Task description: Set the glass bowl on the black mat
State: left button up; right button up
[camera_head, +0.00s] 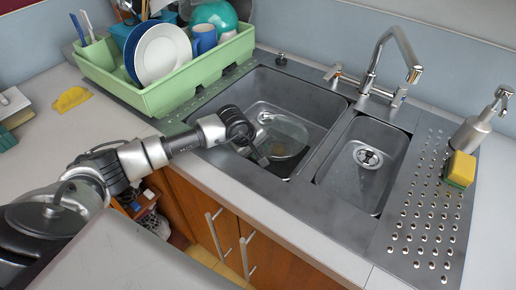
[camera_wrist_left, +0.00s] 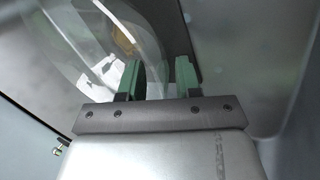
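The clear glass bowl (camera_head: 288,138) is in the left sink basin, tilted as far as I can tell. My left gripper (camera_head: 258,158) reaches down into that basin at the bowl's left side. In the left wrist view its two green fingers (camera_wrist_left: 160,80) stand apart, and the bowl's curved glass (camera_wrist_left: 95,50) is at the left finger and reaches toward the gap. I cannot tell whether the fingers press on the glass. My right gripper is not in view.
A green dish rack (camera_head: 185,92) with plates and a blue mug (camera_head: 204,39) stands behind the left arm. The tap (camera_head: 385,62) rises behind the sink's right basin (camera_head: 365,165). A sponge (camera_head: 460,169) and soap dispenser (camera_head: 474,128) stand at right. The perforated drainboard is otherwise clear.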

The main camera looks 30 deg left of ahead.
pick_arm(q)
jog(key=shift+f, duration=0.15)
jog(key=b+v, duration=0.1)
jog(key=v, duration=1)
jog(key=shift+w, duration=0.1)
grip_shut()
dwell(1.5)
